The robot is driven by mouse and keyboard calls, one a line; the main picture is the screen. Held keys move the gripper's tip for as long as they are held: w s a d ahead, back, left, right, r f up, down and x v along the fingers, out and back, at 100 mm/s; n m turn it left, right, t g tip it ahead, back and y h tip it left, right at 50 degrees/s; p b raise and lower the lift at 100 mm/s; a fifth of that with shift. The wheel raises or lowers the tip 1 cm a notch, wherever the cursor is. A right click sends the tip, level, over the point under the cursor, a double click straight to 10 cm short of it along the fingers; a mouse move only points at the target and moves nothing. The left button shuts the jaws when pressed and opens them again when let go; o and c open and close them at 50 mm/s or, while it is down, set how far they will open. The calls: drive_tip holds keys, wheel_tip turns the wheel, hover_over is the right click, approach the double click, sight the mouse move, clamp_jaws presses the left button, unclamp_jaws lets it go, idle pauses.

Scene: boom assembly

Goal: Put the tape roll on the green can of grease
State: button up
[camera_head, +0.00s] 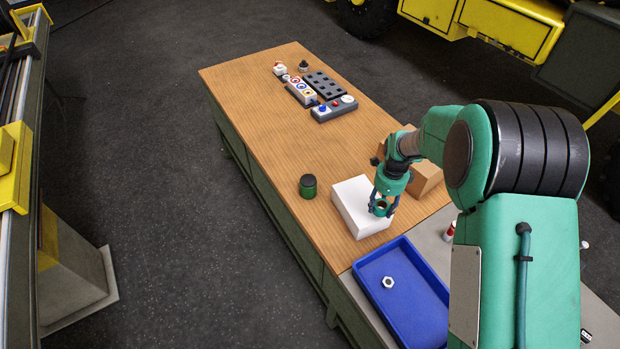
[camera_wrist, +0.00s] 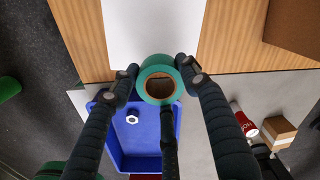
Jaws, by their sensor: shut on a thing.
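The tape roll (camera_head: 381,209) is a green ring held between the fingers of my gripper (camera_head: 383,204). In the wrist view the roll (camera_wrist: 148,88) sits between the fingertips of my gripper (camera_wrist: 160,82), its hole facing the camera. The gripper is shut on it and shows in front of the white box in the head view. The green can of grease (camera_head: 308,188), with a dark lid, stands upright on the wooden table, left of the white box and apart from the gripper. Its lid looks bare.
The white box (camera_head: 350,200) stands between can and gripper; it also shows in the wrist view (camera_wrist: 155,30). A blue tray (camera_head: 363,277) with a nut (camera_head: 388,282) lies nearer. A cardboard box (camera_head: 427,178) is behind the gripper. Table around the can is clear.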

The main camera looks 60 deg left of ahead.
drive_tip(key=s+a+n+p, duration=0.1)
drive_tip(key=s+a, duration=0.6)
drive_tip(key=s, duration=0.2)
drive_tip(key=s+a+r+n+p, duration=0.1)
drive_tip(key=s+a+n, duration=0.1)
drive_tip(key=s+a, duration=0.5)
drive_tip(key=s, duration=0.3)
drive_tip(key=shift+n, duration=0.3)
drive_tip(key=p, duration=0.2)
hover_over(308, 179)
drive_tip(key=shift+d+f, duration=0.15)
drive_tip(key=shift+f, duration=0.55)
drive_tip(key=shift+f+p, duration=0.55)
drive_tip(key=shift+f, duration=1.2)
drive_tip(key=shift+f, duration=0.2)
